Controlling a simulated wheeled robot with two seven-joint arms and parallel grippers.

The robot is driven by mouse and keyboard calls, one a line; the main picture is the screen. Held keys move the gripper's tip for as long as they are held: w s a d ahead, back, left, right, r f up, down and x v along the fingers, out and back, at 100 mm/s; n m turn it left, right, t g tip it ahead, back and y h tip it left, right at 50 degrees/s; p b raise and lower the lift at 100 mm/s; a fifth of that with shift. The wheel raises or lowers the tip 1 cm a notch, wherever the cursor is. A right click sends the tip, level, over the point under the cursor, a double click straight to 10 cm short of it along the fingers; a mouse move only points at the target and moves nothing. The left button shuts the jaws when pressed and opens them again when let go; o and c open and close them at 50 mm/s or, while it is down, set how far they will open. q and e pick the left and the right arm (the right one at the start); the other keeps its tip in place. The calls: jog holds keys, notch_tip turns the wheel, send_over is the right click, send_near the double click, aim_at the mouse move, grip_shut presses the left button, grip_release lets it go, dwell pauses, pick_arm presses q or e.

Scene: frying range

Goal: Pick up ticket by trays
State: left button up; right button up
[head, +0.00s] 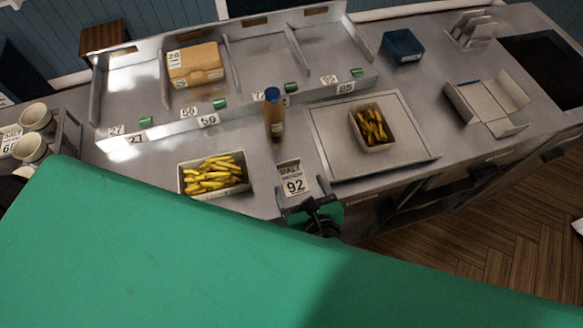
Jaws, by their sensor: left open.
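A white ticket (292,180) marked 92 stands at the front edge of the steel counter, between two trays of fries. The left tray (184,184) holds pale yellow fries. The right tray (358,132) holds darker fries and sits on a large square metal tray (330,150). My left gripper (305,202) is right at the ticket's lower edge, with its jaws open. The dark fingers overlap the ticket's bottom in this view, and I cannot tell whether they touch it. My right gripper is not in view.
A sauce bottle (276,118) stands just behind the ticket. A divided shelf with number tags and a cardboard box (195,64) runs along the back. A blue bin (402,47) and an open carton (488,106) are at the right. Cups (37,117) stand far left.

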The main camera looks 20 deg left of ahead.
aim_at(289, 165)
pick_arm(q)
jog(key=shift+x, duration=0.8)
jog(key=shift+w+a+f+p, duration=0.25)
jog(key=shift+w+a+p, duration=0.05)
jog(key=shift+w, duration=0.15)
jog(key=shift+w+a, duration=0.1)
jog(key=shift+w, duration=0.05)
jog(key=p+x, duration=0.3)
jog(key=x, duration=0.1)
jog(key=shift+f, duration=0.15)
jog(key=shift+w+a+f, duration=0.15)
jog(key=shift+f, duration=0.15)
jog(key=shift+c, duration=0.2)
jog(key=c, duration=1)
